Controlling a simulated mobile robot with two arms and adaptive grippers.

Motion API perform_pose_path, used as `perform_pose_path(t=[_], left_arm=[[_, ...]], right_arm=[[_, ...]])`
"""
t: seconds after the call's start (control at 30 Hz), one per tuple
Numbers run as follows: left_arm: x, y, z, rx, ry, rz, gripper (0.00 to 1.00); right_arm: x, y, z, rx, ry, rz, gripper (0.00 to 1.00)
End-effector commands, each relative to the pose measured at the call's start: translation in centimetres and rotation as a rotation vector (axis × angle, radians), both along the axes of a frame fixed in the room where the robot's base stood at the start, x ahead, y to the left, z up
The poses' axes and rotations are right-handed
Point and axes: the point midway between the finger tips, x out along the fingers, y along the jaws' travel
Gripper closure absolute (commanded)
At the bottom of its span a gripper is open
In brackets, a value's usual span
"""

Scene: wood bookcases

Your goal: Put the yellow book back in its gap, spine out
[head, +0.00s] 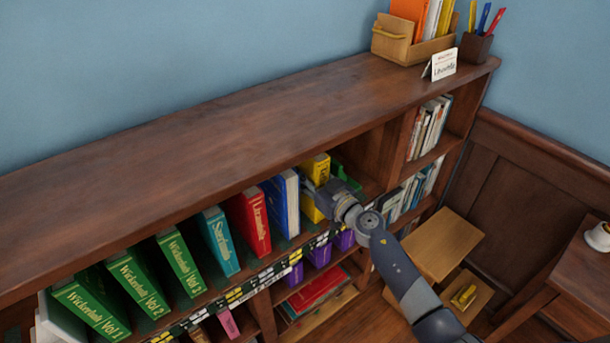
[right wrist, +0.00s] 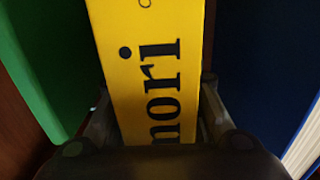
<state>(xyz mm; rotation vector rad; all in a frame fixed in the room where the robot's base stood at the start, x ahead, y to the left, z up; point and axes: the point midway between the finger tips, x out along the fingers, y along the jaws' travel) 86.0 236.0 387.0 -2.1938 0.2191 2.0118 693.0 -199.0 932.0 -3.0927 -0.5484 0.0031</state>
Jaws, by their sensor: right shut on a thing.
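The yellow book (head: 316,168) stands on the upper shelf of the bookcase, between a blue book (head: 284,203) and a green thing (head: 345,174). My right gripper (head: 328,193) is at its front and is shut on it, hiding part of its spine. In the right wrist view the yellow book (right wrist: 150,70) shows its spine with black letters facing me. The fingers of my gripper (right wrist: 158,120) sit on both sides of it. A green surface (right wrist: 45,60) is on its left and a dark blue one (right wrist: 265,70) on its right. My left gripper is not in view.
Red (head: 248,222), teal (head: 219,241) and several green books (head: 180,262) stand along the same shelf. The bookcase top (head: 200,150) is mostly bare, with a wooden organiser (head: 392,47), a card (head: 441,65) and a pen cup (head: 474,48) at the right end. A wooden step stool (head: 442,243) stands at right.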

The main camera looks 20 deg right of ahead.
Motion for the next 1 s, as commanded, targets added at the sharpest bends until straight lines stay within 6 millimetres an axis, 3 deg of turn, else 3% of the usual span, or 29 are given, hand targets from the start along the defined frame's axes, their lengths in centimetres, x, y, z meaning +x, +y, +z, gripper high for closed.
perform_pose_path(t=[0.27, 0.3, 0.37, 0.8, 1.0], left_arm=[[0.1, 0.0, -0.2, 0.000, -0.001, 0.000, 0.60], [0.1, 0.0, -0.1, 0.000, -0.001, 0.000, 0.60], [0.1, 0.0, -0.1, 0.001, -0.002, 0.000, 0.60], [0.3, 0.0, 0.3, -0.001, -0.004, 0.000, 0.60], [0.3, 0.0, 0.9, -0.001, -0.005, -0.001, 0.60]], right_arm=[[0.1, 0.0, 0.0, 0.002, -0.006, -0.001, 1.00], [0.0, 0.0, -0.3, 0.000, 0.000, 0.000, 0.62], [0.0, 0.0, -0.3, 0.000, 0.000, 0.000, 0.49], [-0.1, 0.0, 0.3, -0.001, -0.001, 0.000, 0.49], [-3.0, -1.1, 0.2, -0.002, 0.002, -0.001, 0.49]])
